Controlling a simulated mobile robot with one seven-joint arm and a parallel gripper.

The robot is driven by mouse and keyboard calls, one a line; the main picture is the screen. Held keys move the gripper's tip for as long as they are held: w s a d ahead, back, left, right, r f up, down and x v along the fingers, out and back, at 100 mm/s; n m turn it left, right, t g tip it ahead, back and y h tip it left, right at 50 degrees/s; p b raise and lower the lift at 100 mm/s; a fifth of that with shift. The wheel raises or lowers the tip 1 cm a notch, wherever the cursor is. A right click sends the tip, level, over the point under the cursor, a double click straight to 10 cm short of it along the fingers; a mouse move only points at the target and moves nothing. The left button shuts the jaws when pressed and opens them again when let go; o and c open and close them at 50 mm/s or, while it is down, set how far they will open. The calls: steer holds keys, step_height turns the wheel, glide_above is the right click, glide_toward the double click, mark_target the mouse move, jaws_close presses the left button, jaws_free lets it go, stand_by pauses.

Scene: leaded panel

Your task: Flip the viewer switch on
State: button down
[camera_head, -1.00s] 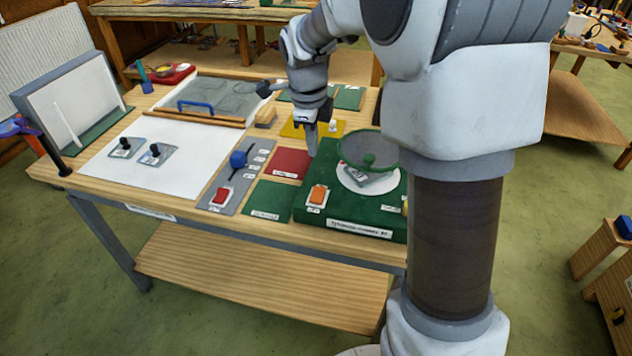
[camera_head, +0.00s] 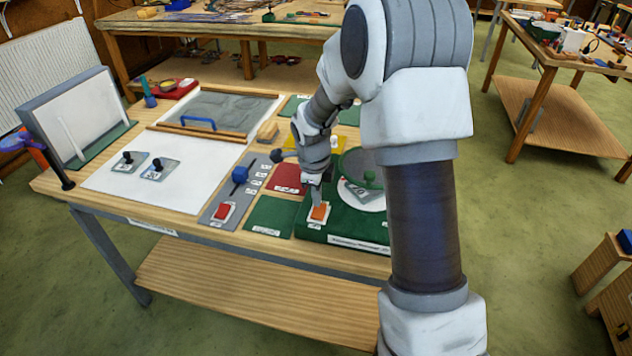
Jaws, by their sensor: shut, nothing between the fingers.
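An orange rocker switch (camera_head: 320,212) sits on a pale plate at the front left corner of a green base (camera_head: 345,225). The base has a white label on its front whose words are too small to read surely. I cannot tell from the labels which switch is the viewer's. My gripper (camera_head: 317,201) is shut and empty, pointing down at the orange switch's back edge. Its tips overlap the switch in the picture; contact is unclear. Which way the switch is tipped is also unclear.
A white upright panel (camera_head: 80,115) stands at the left. A green mat (camera_head: 272,216) lies bare.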

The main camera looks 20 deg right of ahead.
steer(key=shift+w+f, duration=0.1)
steer(key=shift+f, duration=0.6)
steer(key=shift+d, duration=0.15)
